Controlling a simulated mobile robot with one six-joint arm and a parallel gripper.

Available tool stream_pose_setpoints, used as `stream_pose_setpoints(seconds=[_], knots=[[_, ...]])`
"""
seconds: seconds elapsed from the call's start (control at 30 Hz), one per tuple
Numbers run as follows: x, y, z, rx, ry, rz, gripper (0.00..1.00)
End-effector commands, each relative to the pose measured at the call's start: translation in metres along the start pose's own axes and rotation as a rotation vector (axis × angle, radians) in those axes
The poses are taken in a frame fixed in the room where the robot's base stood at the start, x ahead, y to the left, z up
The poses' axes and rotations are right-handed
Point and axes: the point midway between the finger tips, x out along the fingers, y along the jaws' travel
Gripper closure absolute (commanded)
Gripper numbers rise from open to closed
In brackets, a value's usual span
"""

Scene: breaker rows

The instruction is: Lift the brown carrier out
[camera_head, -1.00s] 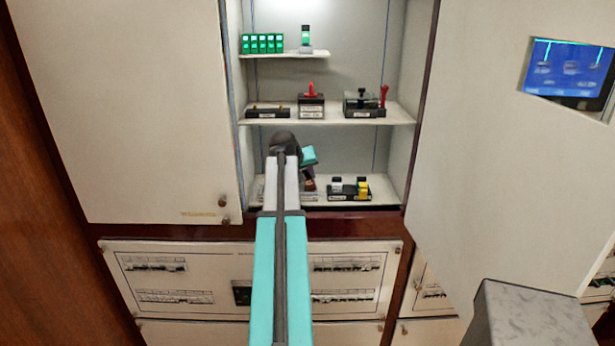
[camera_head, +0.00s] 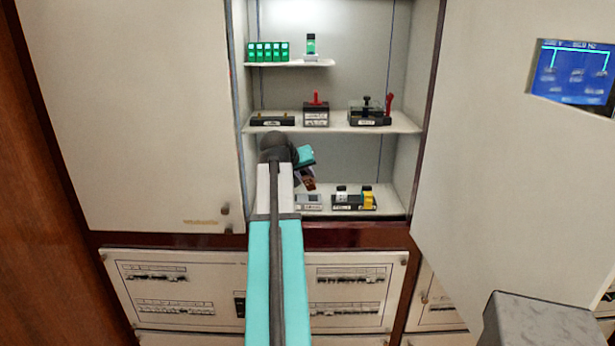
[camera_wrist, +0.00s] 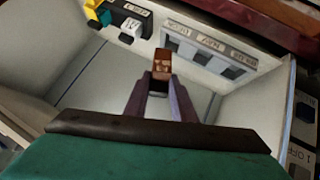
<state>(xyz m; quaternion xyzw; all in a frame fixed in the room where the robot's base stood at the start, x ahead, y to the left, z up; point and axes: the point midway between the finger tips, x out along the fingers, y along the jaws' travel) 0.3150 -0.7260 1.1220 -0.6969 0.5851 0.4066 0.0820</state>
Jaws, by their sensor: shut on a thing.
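The brown carrier (camera_wrist: 162,64) is a small reddish-brown block between the fingertips of my gripper (camera_wrist: 160,84) in the wrist view. My gripper is shut on it. In the head view the carrier (camera_head: 309,184) hangs below my gripper (camera_head: 305,172), above the bottom shelf of the cabinet and apart from it. A grey labelled base (camera_head: 308,201) lies on that shelf just below it. The base also shows in the wrist view with a row of labels (camera_wrist: 205,50). My arm hides the left part of the bottom shelf.
A black base with a white and a yellow block (camera_head: 354,200) stands right of the grey base. The middle shelf (camera_head: 340,127) above holds several black devices, one with a red handle (camera_head: 316,112). Green blocks (camera_head: 268,51) stand on the top shelf. Cabinet walls close in the sides.

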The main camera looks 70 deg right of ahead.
Motion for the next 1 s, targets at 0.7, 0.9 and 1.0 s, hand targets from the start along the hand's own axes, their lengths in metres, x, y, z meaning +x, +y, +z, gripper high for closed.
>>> stream_pose_setpoints(seconds=[0.7,0.9,1.0], knots=[[-0.083,-0.035,0.066,0.001,0.002,0.001,1.0],[-0.097,-0.042,0.077,0.0,0.001,0.0,1.0],[-0.103,-0.044,0.082,0.0,0.001,0.0,1.0]])
